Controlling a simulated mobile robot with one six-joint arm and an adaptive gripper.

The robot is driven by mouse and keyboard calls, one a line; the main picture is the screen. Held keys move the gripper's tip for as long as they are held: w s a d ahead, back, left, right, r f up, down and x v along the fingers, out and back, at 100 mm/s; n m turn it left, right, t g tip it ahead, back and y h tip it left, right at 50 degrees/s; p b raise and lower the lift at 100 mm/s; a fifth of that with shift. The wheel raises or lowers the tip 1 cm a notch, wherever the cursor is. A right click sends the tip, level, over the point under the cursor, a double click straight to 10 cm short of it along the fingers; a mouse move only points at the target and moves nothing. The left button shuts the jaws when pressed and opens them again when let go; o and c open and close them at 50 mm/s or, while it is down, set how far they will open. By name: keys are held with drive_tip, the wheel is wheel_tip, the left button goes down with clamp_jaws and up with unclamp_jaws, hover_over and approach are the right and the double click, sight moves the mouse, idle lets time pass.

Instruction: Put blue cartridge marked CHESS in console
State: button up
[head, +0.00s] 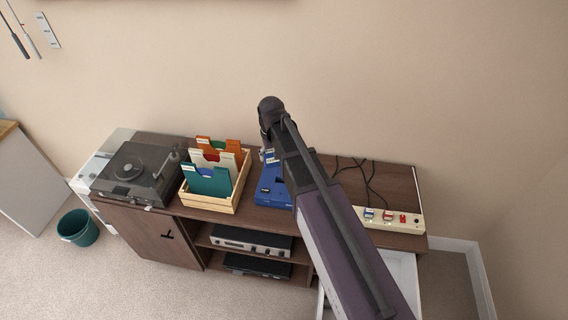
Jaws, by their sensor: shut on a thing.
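The blue console (271,191) sits on the dark wooden cabinet, right of the wooden crate. My arm crosses in front of its right side. A small blue piece with a pale label, the cartridge (269,156), shows at the console's back edge, beside my arm. Its marking is too small to read. My gripper (263,150) is mostly hidden behind my arm and is shut on this cartridge. I cannot tell whether the cartridge touches the console or is in its slot.
The crate (212,203) holds several coloured sleeves. A turntable (137,172) stands left of it. A power strip (397,220) with cables lies at the right end of the cabinet top (402,184). An open white drawer (403,270) juts out below, and a teal bin (78,228) stands on the floor.

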drive_tip(key=w+d+f+m+b, duration=0.2)
drive_tip(key=w+f+b, duration=0.2)
drive_tip(key=f+b, duration=0.2)
drive_tip(key=w+d+f+m+b, duration=0.1)
drive_tip(key=w+f+m+b, duration=0.2)
drive_tip(key=w+f+b, duration=0.2)
drive_tip(key=shift+d+f+b, duration=0.35)
drive_tip(key=shift+f+b, duration=0.45)
drive_tip(key=shift+f, duration=0.3)
drive_tip(key=shift+s+f, duration=0.1)
drive_tip(key=shift+f, duration=0.05)
drive_tip(key=shift+f+b, duration=3.5)
drive_tip(key=shift+b, duration=0.15)
drive_tip(key=shift+f+b, duration=0.6)
drive_tip(key=o, duration=0.9)
